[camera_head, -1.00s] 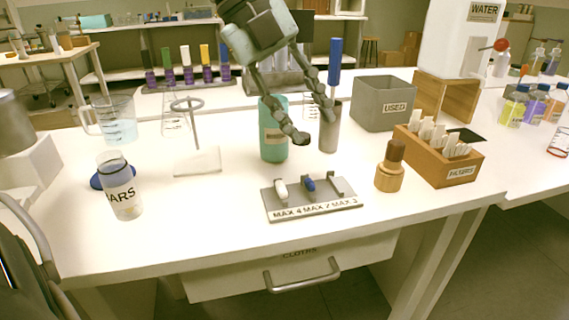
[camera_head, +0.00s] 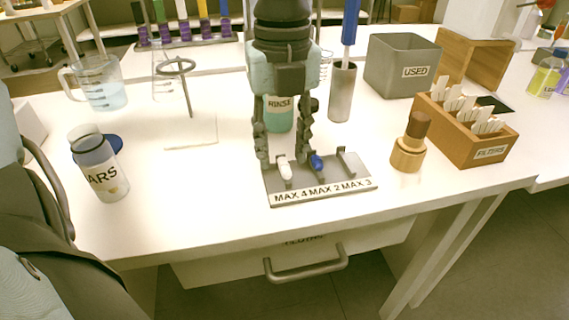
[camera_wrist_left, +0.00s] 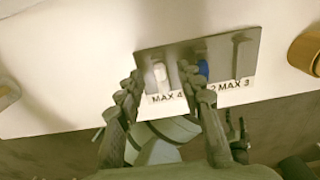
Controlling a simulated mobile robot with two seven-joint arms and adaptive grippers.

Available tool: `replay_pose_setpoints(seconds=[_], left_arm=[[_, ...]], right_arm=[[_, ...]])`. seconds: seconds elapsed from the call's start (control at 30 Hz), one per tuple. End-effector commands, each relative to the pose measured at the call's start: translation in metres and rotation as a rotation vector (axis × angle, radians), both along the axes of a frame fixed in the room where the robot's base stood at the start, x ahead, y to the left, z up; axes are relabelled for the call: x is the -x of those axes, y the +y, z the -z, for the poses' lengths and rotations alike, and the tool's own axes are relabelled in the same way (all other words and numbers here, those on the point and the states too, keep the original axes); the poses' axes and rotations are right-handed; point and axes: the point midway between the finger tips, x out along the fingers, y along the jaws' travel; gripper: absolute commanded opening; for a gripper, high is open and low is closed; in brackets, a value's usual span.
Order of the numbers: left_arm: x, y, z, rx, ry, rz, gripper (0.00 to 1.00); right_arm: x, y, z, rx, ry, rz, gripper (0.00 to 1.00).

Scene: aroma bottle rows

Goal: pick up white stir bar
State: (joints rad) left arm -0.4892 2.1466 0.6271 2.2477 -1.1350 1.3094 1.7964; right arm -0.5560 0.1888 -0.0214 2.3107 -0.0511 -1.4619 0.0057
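The white stir bar (camera_head: 285,169) lies in the left slot of a grey rack (camera_head: 330,186) labelled MAX 4, MAX 2, MAX 3. It also shows in the left wrist view (camera_wrist_left: 160,73). A blue stir bar (camera_head: 317,163) sits in the middle slot; the right slot looks empty. My left gripper (camera_head: 283,158) points down over the left part of the rack, fingers apart, one each side of the white bar. In the left wrist view the open fingers (camera_wrist_left: 162,88) also flank the bar. Whether they touch it cannot be told. My right gripper is not seen.
Behind the gripper stand a teal RINSE bottle (camera_head: 278,118) and a grey cylinder (camera_head: 342,92). A wooden-based brush (camera_head: 408,150) and FILTERS box (camera_head: 465,138) stand right. A jar (camera_head: 100,170) and ring stand (camera_head: 190,128) stand left. The table front is clear.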

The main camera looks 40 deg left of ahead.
Motion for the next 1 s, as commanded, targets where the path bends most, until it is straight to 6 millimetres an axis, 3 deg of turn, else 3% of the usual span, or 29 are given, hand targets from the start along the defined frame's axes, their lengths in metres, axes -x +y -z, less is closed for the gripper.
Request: replay_pose_setpoints(seconds=[0.3,0.6,1.0], left_arm=[[0.0000,0.0000,0.0066,0.001,-0.001,0.000,0.37],[0.0000,0.0000,0.0063,0.001,-0.001,0.000,0.00],[-0.0006,0.0000,0.0017,0.001,-0.002,-0.001,0.00]], right_arm=[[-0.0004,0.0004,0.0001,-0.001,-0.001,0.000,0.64],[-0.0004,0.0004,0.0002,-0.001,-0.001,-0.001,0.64],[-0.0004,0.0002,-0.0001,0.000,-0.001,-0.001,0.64]])
